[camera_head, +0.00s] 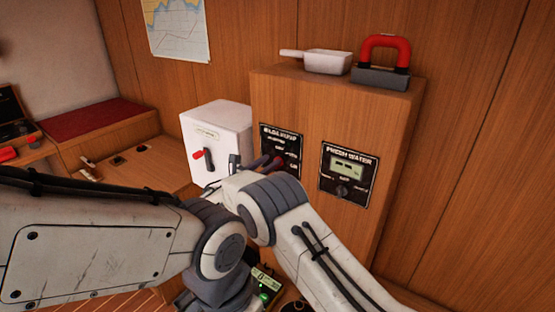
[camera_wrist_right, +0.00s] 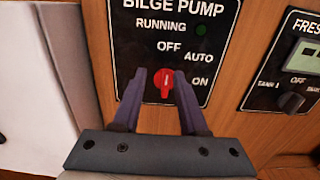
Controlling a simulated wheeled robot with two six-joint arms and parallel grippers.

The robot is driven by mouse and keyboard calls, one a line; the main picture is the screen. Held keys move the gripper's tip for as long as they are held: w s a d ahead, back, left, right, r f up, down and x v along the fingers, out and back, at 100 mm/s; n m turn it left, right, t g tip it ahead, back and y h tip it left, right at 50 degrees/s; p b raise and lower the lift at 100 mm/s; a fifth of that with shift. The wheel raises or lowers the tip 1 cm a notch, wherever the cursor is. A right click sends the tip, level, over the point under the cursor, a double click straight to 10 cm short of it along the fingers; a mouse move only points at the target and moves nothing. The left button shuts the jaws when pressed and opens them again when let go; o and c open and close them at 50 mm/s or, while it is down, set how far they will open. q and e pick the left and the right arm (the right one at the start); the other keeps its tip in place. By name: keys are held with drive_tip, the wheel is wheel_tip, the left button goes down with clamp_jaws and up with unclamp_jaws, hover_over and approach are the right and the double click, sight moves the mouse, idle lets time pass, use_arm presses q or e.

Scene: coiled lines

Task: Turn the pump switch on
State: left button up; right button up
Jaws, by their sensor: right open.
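The pump switch is a red knob (camera_wrist_right: 165,83) on the black bilge pump panel (camera_wrist_right: 140,28), seen in the right wrist view. Its pale mark points up, toward the word OFF; AUTO and ON are printed to its right. My right gripper (camera_wrist_right: 160,75) is open, with one purple finger on each side of the knob. Whether the fingers touch it I cannot tell. In the head view the right gripper (camera_head: 266,163) is in front of the bilge pump panel (camera_head: 283,140) and hides its lower part. The left gripper does not show.
A fresh water panel (camera_head: 348,175) with a dark knob is to the right on the same wooden cabinet (camera_head: 375,115). A white box (camera_head: 217,130) with a red-handled lever stands to the left. A white scoop (camera_head: 327,61) and a red-handled block (camera_head: 382,78) are on top.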

sight(282, 164)
drive_tip(key=shift+d, duration=0.25)
drive_tip(key=shift+w+d, duration=0.1)
drive_tip(key=shift+d, duration=0.15)
drive_tip(key=shift+c, duration=0.9)
drive_tip(key=shift+d, duration=0.15)
clamp_jaws()
drive_tip(key=m+b, duration=0.5)
drive_tip(key=b, duration=0.4)
drive_tip(key=f+m+b, duration=0.1)
drive_tip(key=m+b, duration=0.4)
drive_tip(key=b, duration=0.4)
drive_tip(key=s+d+f+m+b, duration=0.1)
drive_tip(key=m+b, duration=0.5)
drive_tip(key=b, duration=0.4)
drive_tip(key=shift+m+b, duration=1.1)
drive_tip(key=shift+b, duration=0.05)
